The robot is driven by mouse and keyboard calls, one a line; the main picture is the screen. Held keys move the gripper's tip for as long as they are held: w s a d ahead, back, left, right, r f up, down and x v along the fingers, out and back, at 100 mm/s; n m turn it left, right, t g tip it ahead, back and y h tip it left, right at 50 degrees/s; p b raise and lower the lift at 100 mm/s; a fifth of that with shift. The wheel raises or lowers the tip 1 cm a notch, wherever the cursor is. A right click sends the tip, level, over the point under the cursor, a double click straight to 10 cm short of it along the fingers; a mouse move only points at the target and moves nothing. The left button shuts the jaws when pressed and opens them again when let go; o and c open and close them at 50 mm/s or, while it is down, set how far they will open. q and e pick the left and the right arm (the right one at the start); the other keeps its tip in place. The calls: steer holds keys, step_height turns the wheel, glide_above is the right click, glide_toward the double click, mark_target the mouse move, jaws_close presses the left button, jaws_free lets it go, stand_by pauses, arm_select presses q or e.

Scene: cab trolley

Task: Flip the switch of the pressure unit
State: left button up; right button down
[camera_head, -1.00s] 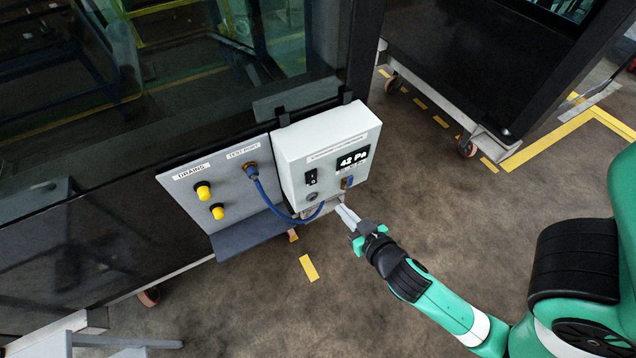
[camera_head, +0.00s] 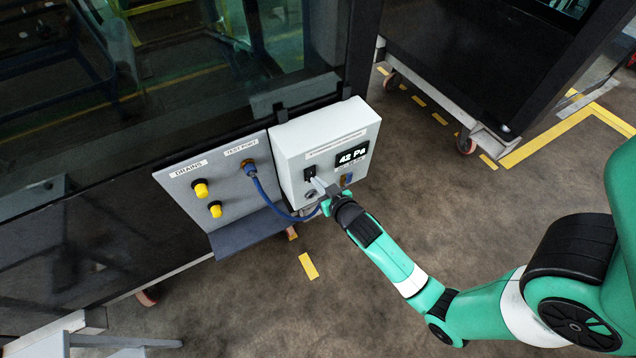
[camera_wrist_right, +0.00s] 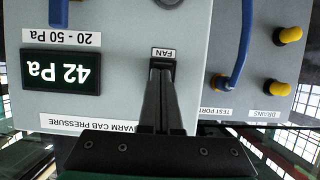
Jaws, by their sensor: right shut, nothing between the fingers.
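The pressure unit (camera_head: 297,149) is a white box on the dark cab wall, with a lit display (camera_head: 351,155) reading 42 Pa. Its black switch (camera_head: 309,172) is on the front face, left of the display. In the wrist view, which is upside down, the switch (camera_wrist_right: 162,63) is beside a FAN label. My right gripper (camera_head: 316,184) is shut and empty, its fingertips at the switch's lower part. In the wrist view the fingers (camera_wrist_right: 162,80) overlap the switch and partly hide it; I cannot tell whether they touch it. My left gripper is not in view.
Left of the unit, a grey panel (camera_head: 222,213) carries two yellow drain caps (camera_head: 201,190) and a test port. A blue hose (camera_head: 264,196) loops from the port to the unit. A grey ledge (camera_head: 250,235) juts out below.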

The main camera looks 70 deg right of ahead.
stand_by(0.3)
steer(key=shift+w+d+f+b, duration=0.15)
steer(key=shift+w+b, duration=0.05)
steer(key=shift+b, duration=0.7)
steer(key=shift+r+p, duration=0.8)
steer(key=shift+r, duration=0.1)
